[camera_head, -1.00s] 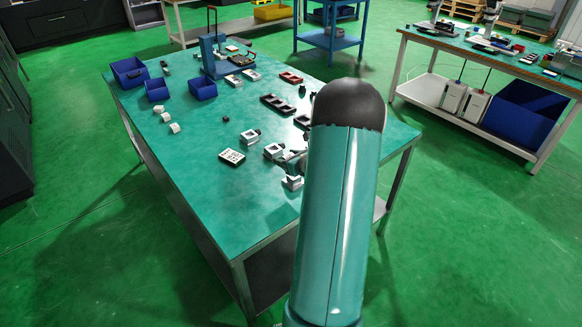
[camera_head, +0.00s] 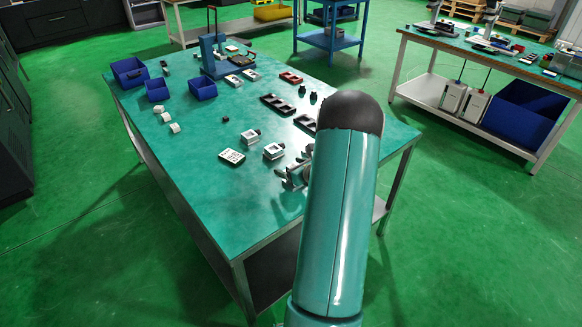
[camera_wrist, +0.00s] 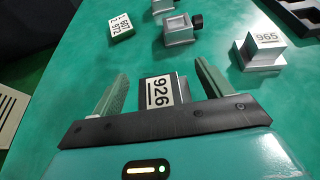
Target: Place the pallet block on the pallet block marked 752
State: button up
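In the wrist view a pallet block marked 926 (camera_wrist: 158,92) stands between the two fingers of my gripper (camera_wrist: 160,68). The fingers are spread, with gaps showing on both sides of it. A silver pallet block marked 965 (camera_wrist: 262,52) stands to the right. Another silver block with a black knob (camera_wrist: 178,30) stands farther off. In the head view two silver blocks (camera_head: 250,136) and (camera_head: 273,151) stand on the table, and my gripper (camera_head: 292,174) is low at the nearer end of their row, partly hidden by my arm. I cannot read 752 on any block.
The green table (camera_head: 190,190) has clear room at its front left. A white card with black marks (camera_head: 232,156) lies left of the blocks. Black trays (camera_head: 278,104), blue bins (camera_head: 203,88) and a blue stand (camera_head: 213,60) are farther back.

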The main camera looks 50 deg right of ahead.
jog(key=shift+s+r, duration=0.15)
jog(key=shift+r, duration=0.05)
jog(key=v, duration=1.2)
jog(key=w+a+r+n+y, duration=0.3)
jog(key=w+a+r+n, duration=0.1)
jog(key=a, duration=0.3)
jog(key=w+a+r+n+y, duration=0.25)
jog(key=w+a+n, duration=0.2)
jog(key=a, duration=0.25)
jog(key=a+r+n+g+y, duration=0.1)
jog(key=a+r+n+g, duration=0.15)
jog(key=a+n, duration=0.4)
jog(key=a+r+n+g+y, duration=0.2)
jog(key=a+r+n, duration=0.2)
jog(key=a, duration=0.6)
jog(key=s+a+r+n+g+h, duration=0.1)
jog(key=s+a+r+n+h, duration=0.1)
jog(key=s+a+r+n, duration=0.2)
jog(key=s+a+r+n+g+h, duration=0.2)
jog(key=s+a+r+n+h, duration=0.1)
jog(key=s+a+n, duration=0.6)
jog(key=a+r+n, duration=0.1)
jog(key=a+n, duration=0.2)
jog(key=n, duration=0.3)
jog(key=shift+n, duration=0.3)
jog(key=shift+s+h, duration=0.1)
jog(key=shift+h, duration=0.15)
